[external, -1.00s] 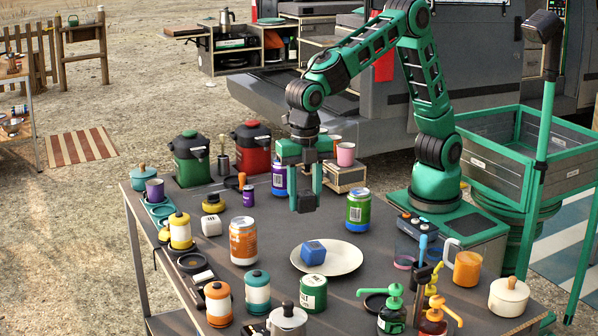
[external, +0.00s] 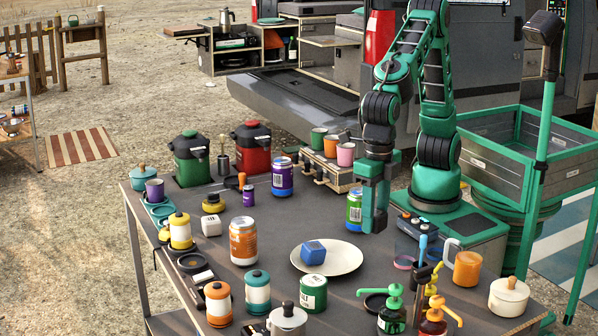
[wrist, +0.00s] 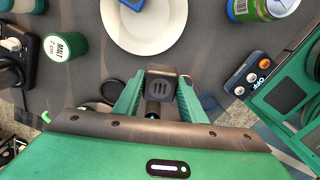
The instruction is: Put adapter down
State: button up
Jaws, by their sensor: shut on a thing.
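My gripper (external: 376,215) hangs above the right part of the grey table, in front of the green and blue can (external: 354,208) in the external view. In the wrist view my gripper (wrist: 160,90) is shut on a dark grey block with slots in its face, which I take for the adapter (wrist: 161,88). Its far side is hidden, and the fingers hide it in the external view. A white plate (external: 343,264) with a blue cube (external: 313,252) on it lies to the left of the gripper.
A power box with knobs (external: 412,228) and an orange mug (external: 466,269) stand to the right. Pump bottles (external: 392,312) and a green tin (external: 313,293) stand at the front. Cans and pots crowd the left. Some bare tabletop shows around the plate.

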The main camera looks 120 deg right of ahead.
jog(key=shift+w+d+f, duration=0.85)
jog(key=shift+d+f, duration=0.05)
jog(key=shift+f, duration=0.5)
jog(key=shift+w+d+f, duration=0.85)
jog(key=shift+f, duration=0.55)
jog(key=shift+w+d+f, duration=0.85)
jog(key=shift+d+f, duration=0.05)
jog(key=shift+f, duration=0.5)
jog(key=shift+f, duration=0.55)
jog(key=o, duration=1.1)
notch_tip(320, 180, up, 13)
jog(key=shift+r, duration=0.1)
